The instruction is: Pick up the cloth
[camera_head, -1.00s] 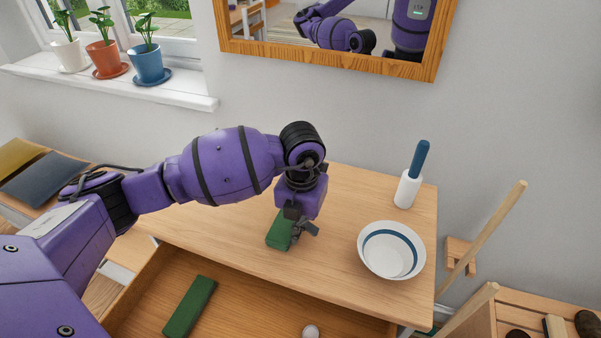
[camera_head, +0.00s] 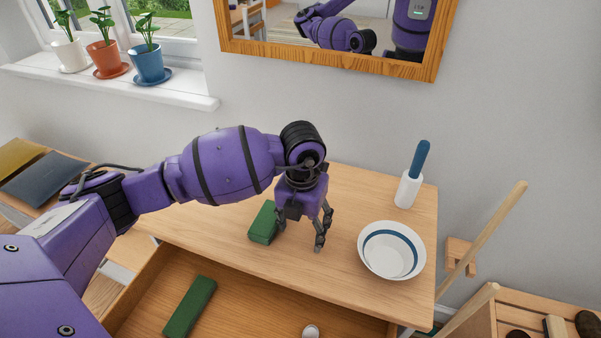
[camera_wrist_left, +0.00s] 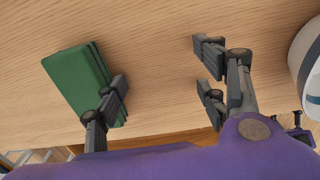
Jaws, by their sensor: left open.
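The cloth (camera_head: 262,224) is a green folded block with layered edges, lying flat on the wooden table. In the left wrist view the cloth (camera_wrist_left: 75,78) is at the left. My left gripper (camera_head: 301,233) is low over the table, just right of the cloth. Its jaws are wide apart and empty. In the left wrist view, one finger of the gripper (camera_wrist_left: 160,74) overlaps the cloth's right edge; I cannot tell if they touch. The other fingers are over bare wood to the right. My right gripper is not in view.
A white bowl with a blue band (camera_head: 391,251) stands right of the gripper. A blue-handled brush in a white holder (camera_head: 408,190) is behind it. The open drawer (camera_head: 245,300) in front holds a long green item (camera_head: 190,305) and a small white object (camera_head: 310,331).

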